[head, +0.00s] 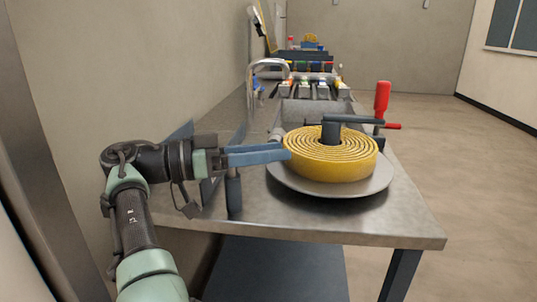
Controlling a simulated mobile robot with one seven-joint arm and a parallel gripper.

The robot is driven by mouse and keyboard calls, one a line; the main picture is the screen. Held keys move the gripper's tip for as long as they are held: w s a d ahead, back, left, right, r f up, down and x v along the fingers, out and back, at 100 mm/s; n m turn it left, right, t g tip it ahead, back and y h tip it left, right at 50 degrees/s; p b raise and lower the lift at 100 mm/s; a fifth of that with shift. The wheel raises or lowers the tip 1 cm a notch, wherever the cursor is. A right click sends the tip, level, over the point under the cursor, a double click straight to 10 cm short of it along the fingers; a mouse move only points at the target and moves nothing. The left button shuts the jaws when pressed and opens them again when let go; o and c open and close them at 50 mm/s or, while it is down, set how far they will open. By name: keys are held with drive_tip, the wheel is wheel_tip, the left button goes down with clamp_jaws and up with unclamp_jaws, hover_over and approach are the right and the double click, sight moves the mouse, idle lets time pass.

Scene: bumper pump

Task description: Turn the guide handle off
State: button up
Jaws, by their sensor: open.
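My gripper (287,153) reaches in from the left, with its blue fingers pointing right. The fingertips overlap the left side of the yellow coiled roll in the picture; I cannot tell whether they touch it. The jaws are open and nothing shows between them. A red upright handle (382,98) with a red side lever (391,126) stands behind and right of the roll, apart from my gripper. A dark vertical handle (233,194) is below my gripper near the table's left side. I cannot tell which of these is the guide handle.
The yellow coiled roll (325,163) lies on a round metal plate (345,207) on the steel table (405,226). A dark bar (354,119) sticks out from the roll's hub. Rollers and a curved metal tube (268,63) stand behind. The floor at right is clear.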

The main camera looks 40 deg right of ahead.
wheel_tip(320, 180, up, 9)
drive_tip(key=p, duration=0.2)
drive_tip(key=shift+r+p, duration=0.2)
drive_tip(key=shift+p, duration=0.15)
